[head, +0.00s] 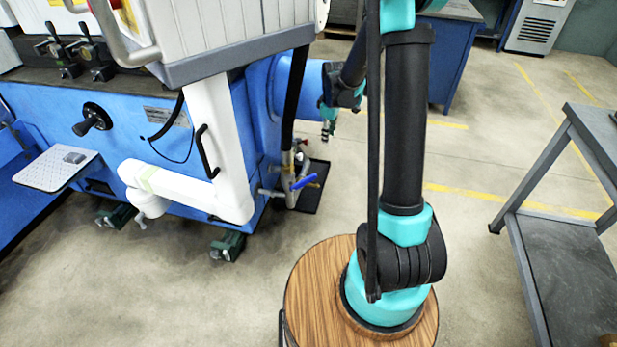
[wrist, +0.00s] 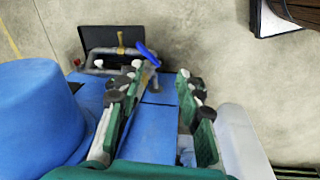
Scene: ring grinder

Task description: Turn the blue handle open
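The blue handle (head: 305,182) is a short lever on pipework low at the corner of the blue machine in the head view. It also shows in the wrist view (wrist: 147,54), just beyond the left finger's tip. My gripper (head: 329,131) hangs above and to the right of the handle in the head view, apart from it. In the wrist view my gripper (wrist: 165,82) has its two green fingers spread with a clear gap between them and nothing held. Part of the pipework below the handle is hidden behind the left finger in the wrist view.
The blue grinder (head: 165,125) stands at the left with a white pipe (head: 190,190) beside the valve. A dark tray (head: 312,190) lies on the floor under the pipework. A grey metal cart (head: 560,240) stands at the right.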

